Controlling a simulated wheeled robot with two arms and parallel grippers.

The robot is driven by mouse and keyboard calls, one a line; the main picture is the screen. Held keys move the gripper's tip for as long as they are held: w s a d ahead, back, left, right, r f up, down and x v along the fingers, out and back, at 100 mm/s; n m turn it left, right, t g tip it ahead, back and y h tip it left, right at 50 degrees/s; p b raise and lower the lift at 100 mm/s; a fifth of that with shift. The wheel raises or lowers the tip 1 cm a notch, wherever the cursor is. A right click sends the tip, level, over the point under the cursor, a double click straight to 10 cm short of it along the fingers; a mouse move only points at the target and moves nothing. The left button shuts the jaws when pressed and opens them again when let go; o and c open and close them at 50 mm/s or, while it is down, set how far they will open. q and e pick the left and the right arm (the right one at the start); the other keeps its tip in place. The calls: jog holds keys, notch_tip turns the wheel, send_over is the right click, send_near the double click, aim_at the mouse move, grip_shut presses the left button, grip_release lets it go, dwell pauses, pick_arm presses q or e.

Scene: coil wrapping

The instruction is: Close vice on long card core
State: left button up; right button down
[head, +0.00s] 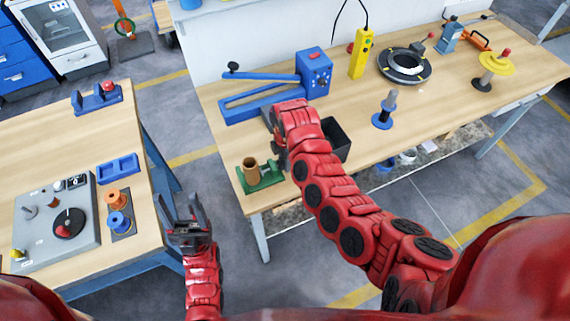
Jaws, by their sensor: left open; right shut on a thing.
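A small green vice (268,184) stands at the left front corner of the right-hand bench. A brown card core (250,168) stands upright in it, between its jaws. Whether the jaws touch the core is too small to tell. My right gripper (281,160) points down at the right end of the vice and is shut on a part there. That part is mostly hidden by the fingers and arm. My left gripper (184,212) is open and empty, over the gap beside the left table, away from the vice.
On the right-hand bench (410,125) are a blue lever machine (313,72), a dark open box (336,138) behind my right arm, a blue spool stand (384,112) and a black ring (404,65). The left table (60,130) holds a grey plate (50,222) and blue tray (118,165).

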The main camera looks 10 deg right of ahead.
jog(key=shift+w+f+g+h+b, duration=0.25)
jog(key=shift+g+b, duration=0.45)
jog(key=shift+b, duration=2.75)
jog(key=shift+f+g+h+b, duration=0.3)
jog(key=shift+g+b, duration=0.4)
jog(key=shift+b, duration=2.7)
jog(key=shift+r+b, duration=0.35)
jog(key=shift+r, duration=0.2)
jog(key=shift+w, duration=0.1)
jog(key=shift+c, duration=1.9)
grip_release()
